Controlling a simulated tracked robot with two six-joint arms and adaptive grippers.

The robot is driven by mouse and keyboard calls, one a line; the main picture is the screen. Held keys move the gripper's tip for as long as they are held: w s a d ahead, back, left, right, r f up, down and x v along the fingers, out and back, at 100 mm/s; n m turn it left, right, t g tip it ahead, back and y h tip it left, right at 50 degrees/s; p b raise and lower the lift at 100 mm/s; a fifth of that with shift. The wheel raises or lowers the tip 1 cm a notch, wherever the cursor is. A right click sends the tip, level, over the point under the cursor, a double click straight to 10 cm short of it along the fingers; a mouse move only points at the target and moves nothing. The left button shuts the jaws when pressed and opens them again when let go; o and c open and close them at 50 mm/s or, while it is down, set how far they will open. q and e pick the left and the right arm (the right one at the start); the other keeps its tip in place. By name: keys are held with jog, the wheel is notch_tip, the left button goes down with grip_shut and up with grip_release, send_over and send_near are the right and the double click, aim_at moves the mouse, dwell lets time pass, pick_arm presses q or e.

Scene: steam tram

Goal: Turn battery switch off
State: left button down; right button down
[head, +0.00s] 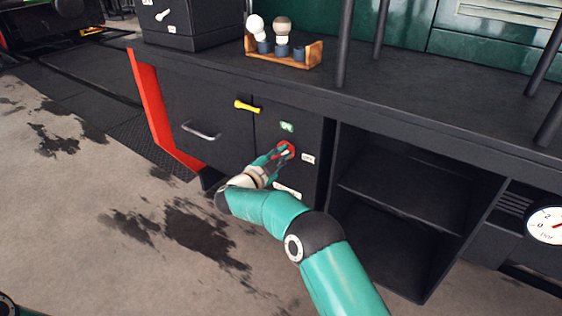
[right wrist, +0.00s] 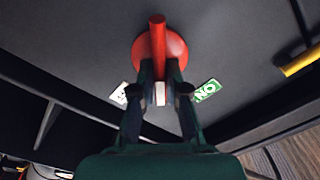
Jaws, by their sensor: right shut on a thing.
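The battery switch (head: 286,149) is a red round knob with a raised bar, on the dark cabinet front. A green ON label (head: 287,127) is above it and a white label (head: 308,159) is to its right. My right gripper (head: 281,154) is shut on the switch's bar. In the right wrist view the fingers (right wrist: 160,85) flank the bar of the red switch (right wrist: 157,45). A white end of the bar shows between the fingers, between the green label (right wrist: 207,90) and the white label (right wrist: 119,94). My left gripper is not in view.
A yellow handle (head: 247,107) and a silver drawer pull (head: 201,131) are left of the switch. Open shelves (head: 405,190) lie to the right. A wooden rack (head: 290,58) with bulbs stands on the counter above. A red panel (head: 160,115) edges the cabinet.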

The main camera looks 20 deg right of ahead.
jog(key=m+b, duration=0.2)
jog(key=f+m+b, duration=0.1)
jog(key=m+b, duration=0.2)
jog(key=shift+s+d+f+m, duration=0.1)
jog(key=shift+s+d+m, duration=0.05)
jog(key=shift+m, duration=0.15)
jog(key=shift+f+m+b, duration=0.1)
jog(key=shift+m+b, duration=1.4)
jog(key=shift+m, duration=0.1)
jog(key=c, duration=1.2)
grip_release()
jog(key=shift+r, duration=0.2)
jog(key=v, duration=1.2)
jog(key=shift+s+f, duration=0.1)
